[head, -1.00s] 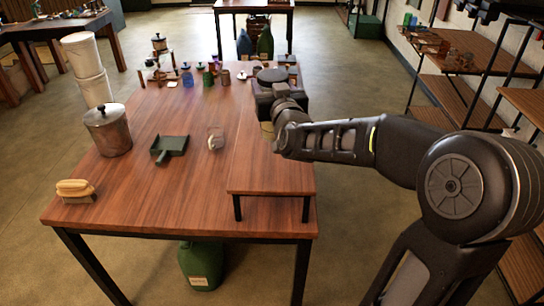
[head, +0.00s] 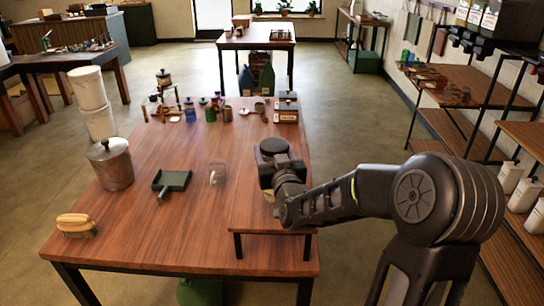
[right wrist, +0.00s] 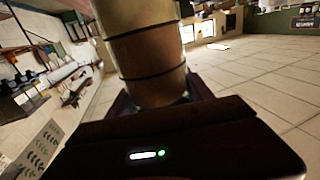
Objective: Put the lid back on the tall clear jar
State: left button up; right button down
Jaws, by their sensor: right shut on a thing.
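A clear container (head: 217,173) stands on the table at the middle, with something pale in or behind it. I cannot tell for sure if this is the tall clear jar. My right gripper (head: 270,178) is over the right side of the table, at the low raised shelf. It is shut on a tan cylinder with dark bands, which fills the upper middle of the right wrist view (right wrist: 148,55). A bit of tan (head: 268,196) shows below the gripper in the head view. A round black disc (head: 273,147) shows at the gripper; I cannot tell if it is a lid. My left gripper is not in view.
A lidded metal pot (head: 112,168), a green dustpan (head: 171,182) and a yellow-topped brush (head: 75,223) stand on the left of the wooden table (head: 150,240). The low wooden shelf (head: 262,221) is at the right front. Several small jars and boxes crowd the back edge.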

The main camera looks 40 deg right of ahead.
jog(key=shift+f, duration=0.75)
jog(key=shift+f, duration=0.15)
jog(key=shift+c, duration=2.1)
grip_release()
